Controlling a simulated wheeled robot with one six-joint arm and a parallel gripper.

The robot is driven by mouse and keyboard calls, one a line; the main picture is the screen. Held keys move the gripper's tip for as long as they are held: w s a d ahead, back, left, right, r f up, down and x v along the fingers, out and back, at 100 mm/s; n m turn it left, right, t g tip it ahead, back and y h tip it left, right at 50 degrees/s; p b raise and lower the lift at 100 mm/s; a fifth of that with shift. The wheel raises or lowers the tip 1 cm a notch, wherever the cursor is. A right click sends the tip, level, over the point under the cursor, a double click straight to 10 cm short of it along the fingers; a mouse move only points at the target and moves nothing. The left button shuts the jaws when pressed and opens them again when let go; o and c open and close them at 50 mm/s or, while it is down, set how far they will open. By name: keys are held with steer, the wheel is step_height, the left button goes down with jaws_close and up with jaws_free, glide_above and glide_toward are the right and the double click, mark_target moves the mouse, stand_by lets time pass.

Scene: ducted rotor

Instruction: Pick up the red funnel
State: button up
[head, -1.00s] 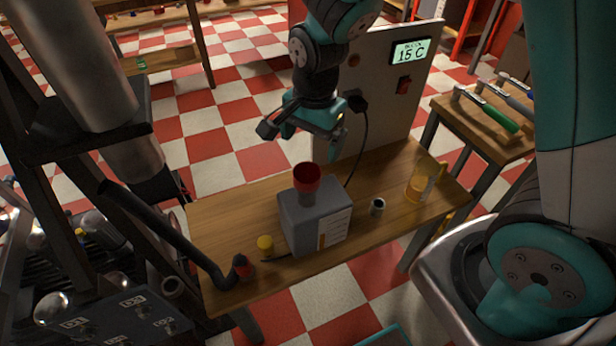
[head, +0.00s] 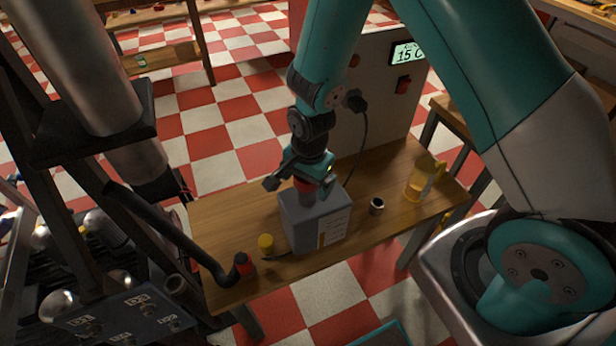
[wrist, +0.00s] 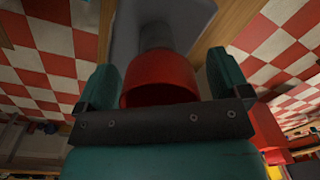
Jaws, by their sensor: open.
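The red funnel (head: 303,186) sits on top of the grey box-shaped unit (head: 316,223) on the wooden table, mostly hidden by my gripper in the head view. In the wrist view the funnel (wrist: 160,78) shows large, with its wide rim toward my gripper and a grey neck beyond it. My gripper (head: 300,184) is at the funnel from above. In the wrist view its two fingers (wrist: 160,80) are open, one on each side of the funnel, with a gap on both sides.
A yellow jug (head: 420,180) and a small metal cup (head: 377,206) stand to the right on the table (head: 225,215). A yellow cap (head: 266,243) and a black hose with a red end (head: 243,264) are at the left. A panel with a display (head: 406,54) stands behind.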

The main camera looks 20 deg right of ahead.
steer(key=shift+c, duration=0.2)
steer(key=c, duration=0.9)
steer(key=shift+c, duration=0.2)
